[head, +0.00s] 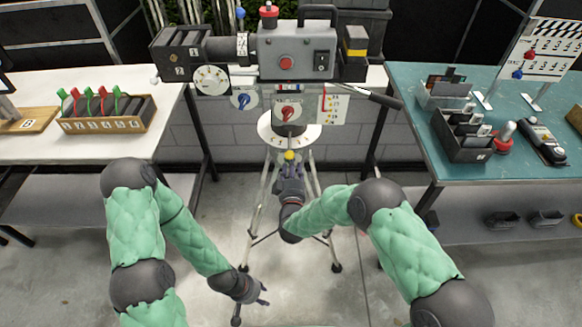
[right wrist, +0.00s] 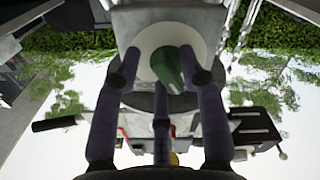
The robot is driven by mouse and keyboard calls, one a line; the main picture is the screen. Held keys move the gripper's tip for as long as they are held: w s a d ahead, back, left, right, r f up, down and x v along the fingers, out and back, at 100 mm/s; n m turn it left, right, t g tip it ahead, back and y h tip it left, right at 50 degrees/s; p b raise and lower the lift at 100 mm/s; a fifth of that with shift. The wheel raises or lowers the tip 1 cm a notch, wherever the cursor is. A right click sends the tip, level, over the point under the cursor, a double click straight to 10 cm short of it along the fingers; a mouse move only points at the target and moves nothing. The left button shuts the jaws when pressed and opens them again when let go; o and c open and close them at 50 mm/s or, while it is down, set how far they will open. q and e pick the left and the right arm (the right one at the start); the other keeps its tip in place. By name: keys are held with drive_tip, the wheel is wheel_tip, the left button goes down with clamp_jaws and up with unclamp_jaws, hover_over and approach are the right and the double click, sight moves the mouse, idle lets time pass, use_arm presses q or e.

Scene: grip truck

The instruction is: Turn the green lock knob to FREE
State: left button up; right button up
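The green lock knob (right wrist: 168,70) sits on a pale round plate (right wrist: 146,48) in the right wrist view. Its setting cannot be read. My right gripper (right wrist: 163,85) is open, with dark fingers on both sides of the knob and one below; a gap shows on the left, and contact on the right cannot be told. In the head view my right gripper (head: 290,170) is under the tripod head, and the green knob is hidden. My left gripper (head: 262,291) is low over the floor beside a tripod leg, fingers spread and empty.
A camera rig (head: 285,55) stands on the tripod (head: 312,180), with red (head: 288,113) and blue (head: 241,99) knobs below. A white table (head: 60,145) is at left and a teal table (head: 425,100) at right. A black handle (head: 373,96) sticks out right.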

drive_tip(key=shift+s, duration=0.1)
drive_tip(key=s, duration=1.1)
drive_tip(key=shift+s, duration=0.4)
drive_tip(key=s+d+f+m+g+y+p, duration=0.1)
drive_tip(key=s+d+f+m+g+p, duration=0.15)
drive_tip(key=f+g, duration=0.35)
drive_tip(key=s+d+f+m+g+y+p, duration=0.1)
drive_tip(key=s+d+f+m+g, duration=0.15)
drive_tip(key=f, duration=0.55)
drive_tip(key=s+d+f+m+g, duration=0.1)
drive_tip(key=s+g, duration=0.2)
drive_tip(key=s, duration=0.3)
drive_tip(key=s+d+f+m+g+y+p, duration=0.1)
drive_tip(key=s+f+g, duration=0.1)
drive_tip(key=s, duration=0.3)
drive_tip(key=s+d+f+m+g+y, duration=0.1)
drive_tip(key=s+d+g, duration=0.1)
drive_tip(key=s+g, duration=0.2)
drive_tip(key=s, duration=0.2)
drive_tip(key=shift+s+f+m+p, duration=0.3)
drive_tip(key=shift+s+p, duration=0.05)
